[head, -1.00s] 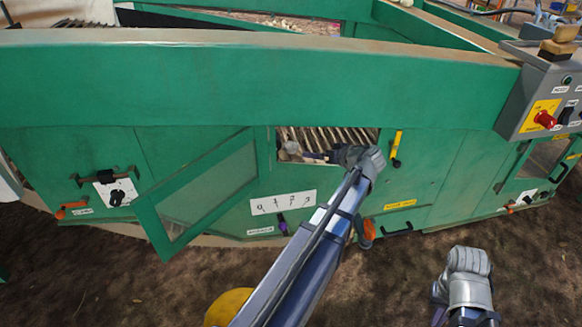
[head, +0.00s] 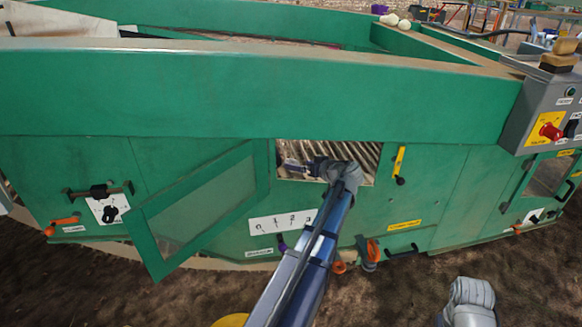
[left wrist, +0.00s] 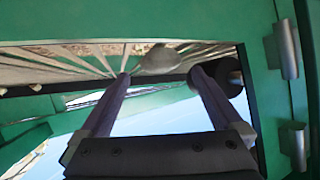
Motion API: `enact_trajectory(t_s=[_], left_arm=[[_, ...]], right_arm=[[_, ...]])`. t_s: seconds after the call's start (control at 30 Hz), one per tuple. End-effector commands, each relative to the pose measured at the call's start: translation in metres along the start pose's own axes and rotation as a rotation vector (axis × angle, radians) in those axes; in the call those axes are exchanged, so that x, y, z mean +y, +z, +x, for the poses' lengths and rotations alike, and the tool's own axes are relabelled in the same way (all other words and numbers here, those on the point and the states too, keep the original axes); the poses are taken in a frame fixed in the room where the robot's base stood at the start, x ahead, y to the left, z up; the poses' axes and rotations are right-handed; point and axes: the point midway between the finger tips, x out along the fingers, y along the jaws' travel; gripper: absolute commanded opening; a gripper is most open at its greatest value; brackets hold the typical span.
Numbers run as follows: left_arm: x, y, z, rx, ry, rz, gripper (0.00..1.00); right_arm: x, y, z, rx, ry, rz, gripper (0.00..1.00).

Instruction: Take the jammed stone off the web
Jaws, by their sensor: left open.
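A pale, rounded grey lump that looks like the stone (left wrist: 158,60) sits against the slatted web (left wrist: 70,64), at the top middle of the left wrist view. My left gripper (left wrist: 158,78) is open. Its two dark fingers point at the lump, one tip on either side of its lower edge; I cannot tell whether they touch it. In the head view my left gripper (head: 292,165) reaches through the hatch opening, in front of the web bars (head: 362,160). The stone does not show there. Only a grey wrist part of my right arm is in view.
The green machine wall (head: 200,95) surrounds the opening. A framed hatch door (head: 200,200) hangs open to the left. A dark round part (left wrist: 232,80) is close to the right finger. A yellow handle (head: 399,162) is right of the opening. A control box (head: 545,110) stands far right.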

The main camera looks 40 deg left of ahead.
Motion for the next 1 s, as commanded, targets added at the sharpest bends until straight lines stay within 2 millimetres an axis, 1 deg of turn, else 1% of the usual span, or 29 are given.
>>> enact_trajectory(t_s=[0.03,0.17,0.3,0.53,0.57,1.0], left_arm=[[0.001,0.003,0.007,0.000,-0.001,-0.001,1.00],[0.000,0.005,0.027,-0.001,-0.002,-0.002,1.00],[0.000,0.004,0.044,0.000,-0.001,0.000,1.00],[-0.001,0.002,0.045,0.000,0.000,0.000,1.00],[-0.001,0.002,0.045,0.000,0.000,0.000,0.98],[-0.001,0.002,0.045,0.000,0.000,0.000,0.48]], right_arm=[[0.000,0.000,0.005,0.000,0.001,0.000,0.00],[-0.001,-0.001,0.014,0.000,0.001,-0.001,0.00],[-0.002,-0.001,0.019,0.001,0.000,-0.003,0.00],[-0.002,-0.001,0.018,0.001,0.000,-0.003,0.00],[-0.002,-0.001,0.018,0.001,0.000,-0.003,0.00],[-0.002,-0.001,0.018,0.001,0.000,-0.003,0.00]])
